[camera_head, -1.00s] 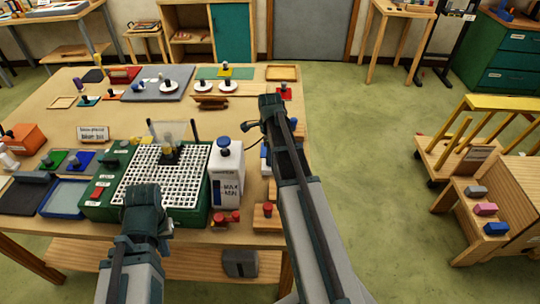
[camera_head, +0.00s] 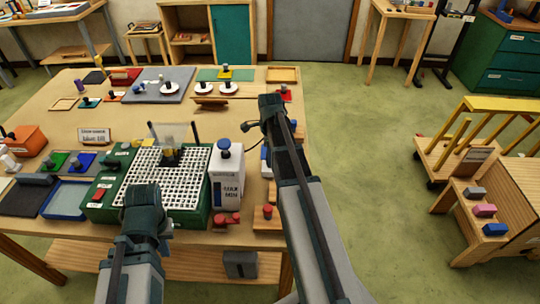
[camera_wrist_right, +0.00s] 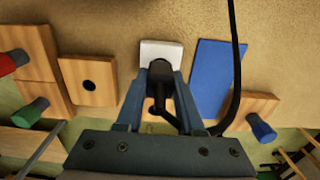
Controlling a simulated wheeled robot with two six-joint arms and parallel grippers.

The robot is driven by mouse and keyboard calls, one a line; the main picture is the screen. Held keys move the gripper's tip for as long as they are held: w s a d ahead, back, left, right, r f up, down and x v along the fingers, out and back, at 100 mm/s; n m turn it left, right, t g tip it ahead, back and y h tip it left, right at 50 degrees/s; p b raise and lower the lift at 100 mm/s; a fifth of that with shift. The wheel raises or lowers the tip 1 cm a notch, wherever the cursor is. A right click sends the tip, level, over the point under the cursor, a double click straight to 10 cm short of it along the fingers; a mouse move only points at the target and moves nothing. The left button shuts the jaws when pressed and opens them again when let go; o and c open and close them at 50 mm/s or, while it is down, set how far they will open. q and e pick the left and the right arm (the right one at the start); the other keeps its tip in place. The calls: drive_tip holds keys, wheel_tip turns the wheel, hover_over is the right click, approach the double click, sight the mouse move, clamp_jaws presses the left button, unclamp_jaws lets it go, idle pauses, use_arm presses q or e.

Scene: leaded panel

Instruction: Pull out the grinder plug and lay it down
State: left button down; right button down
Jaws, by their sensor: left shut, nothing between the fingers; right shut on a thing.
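The green grinder (camera_head: 104,196) with its white grid top stands at the near side of the table. My right gripper (camera_head: 272,103) is over the table's right side, beyond the grinder. In the right wrist view its fingers (camera_wrist_right: 160,75) are shut on the black plug (camera_wrist_right: 160,72). A white socket plate (camera_wrist_right: 163,50) lies right behind the plug and is partly hidden by it. I cannot tell whether the plug is still seated in it. A black cord (camera_wrist_right: 235,60) runs beside the gripper. My left gripper (camera_head: 142,197) is shut and empty above the grinder's front edge.
A white bottle-like container (camera_head: 226,178) stands right of the grinder. In the wrist view, a blue plate (camera_wrist_right: 217,75) and wooden blocks with a hole (camera_wrist_right: 88,82) or coloured pegs lie around the socket.

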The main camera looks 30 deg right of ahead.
use_arm(q)
drive_tip(key=shift+r, duration=0.15)
use_arm(e)
drive_tip(key=shift+r, duration=0.15)
use_arm(q)
drive_tip(key=shift+r+p, duration=0.6)
drive_tip(key=shift+p, duration=0.15)
use_arm(e)
drive_tip(key=shift+r, duration=0.6)
drive_tip(key=shift+f, duration=0.1)
